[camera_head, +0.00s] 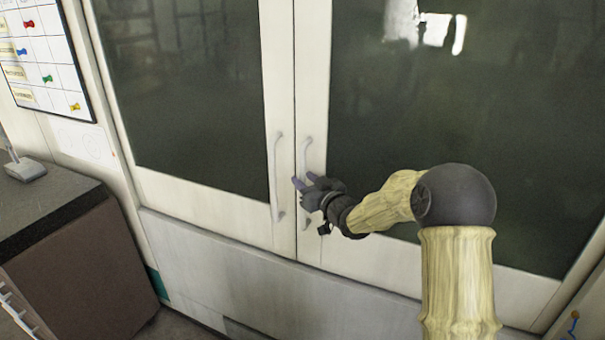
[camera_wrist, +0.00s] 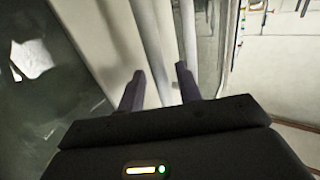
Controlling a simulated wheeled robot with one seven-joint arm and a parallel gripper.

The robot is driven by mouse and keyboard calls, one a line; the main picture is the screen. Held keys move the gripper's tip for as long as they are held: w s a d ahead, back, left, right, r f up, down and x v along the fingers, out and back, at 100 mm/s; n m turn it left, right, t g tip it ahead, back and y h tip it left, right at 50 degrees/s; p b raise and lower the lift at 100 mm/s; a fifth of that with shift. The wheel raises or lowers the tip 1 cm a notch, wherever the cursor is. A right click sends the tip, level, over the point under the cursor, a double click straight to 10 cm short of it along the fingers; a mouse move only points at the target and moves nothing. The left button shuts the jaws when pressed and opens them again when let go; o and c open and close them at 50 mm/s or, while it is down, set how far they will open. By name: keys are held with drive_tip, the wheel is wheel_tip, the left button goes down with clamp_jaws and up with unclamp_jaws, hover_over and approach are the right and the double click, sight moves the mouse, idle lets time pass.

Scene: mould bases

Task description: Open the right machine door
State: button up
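The right machine door (camera_head: 355,120) is a pale frame around a large dark window. It appears shut, meeting the left door (camera_head: 275,60) at a vertical seam. Its pale vertical handle (camera_head: 306,150) stands just right of the seam; my gripper hides part of it. My gripper (camera_head: 304,182) is at the handle's lower half. In the wrist view, my gripper (camera_wrist: 160,72) has its two dark fingers apart. The right door's handle (camera_wrist: 152,40) runs between the fingertips in that view; I cannot tell whether either finger touches it.
The left door's handle (camera_head: 277,175) is close beside my gripper; it also shows in the wrist view (camera_wrist: 187,35). A dark-topped cabinet (camera_head: 75,250) stands at lower left. A board with coloured pins (camera_head: 45,60) hangs above it.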

drive_tip(key=shift+x, duration=0.85)
clamp_jaws()
drive_tip(key=shift+d, duration=0.15)
